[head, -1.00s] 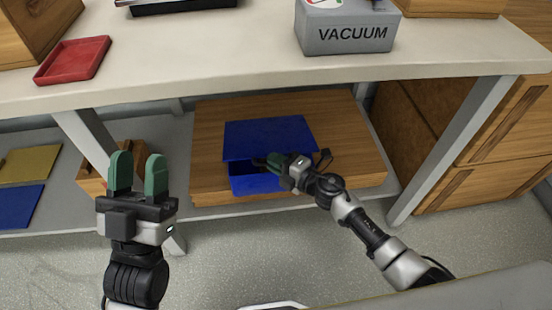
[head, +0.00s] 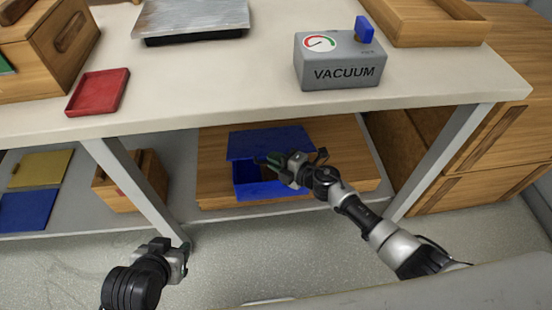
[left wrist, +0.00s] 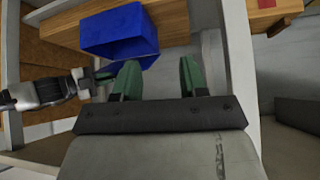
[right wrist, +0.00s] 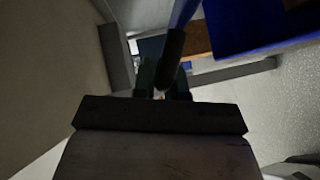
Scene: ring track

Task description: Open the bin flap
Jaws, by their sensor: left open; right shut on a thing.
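The blue bin (head: 262,188) sits on a wooden board on the lower shelf; it also shows in the left wrist view (left wrist: 120,38). Its blue flap (head: 268,143) stands tilted up, with a dark gap below it. My right gripper (head: 282,164) is at the bin's front right. In the right wrist view its fingers (right wrist: 164,82) are shut on a dark rounded handle (right wrist: 172,60) beside blue panels. The exact grip is partly hidden. My left gripper (head: 180,252) is low at the front left, apart from the bin. Its fingers (left wrist: 158,78) are open and empty.
The worktop (head: 220,85) overhangs the shelf, with a grey vacuum box (head: 340,75) and red tray (head: 98,92) on it. Table legs (head: 132,185) (head: 440,160) stand either side of the bin. A wooden box (head: 130,180) is left on the shelf.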

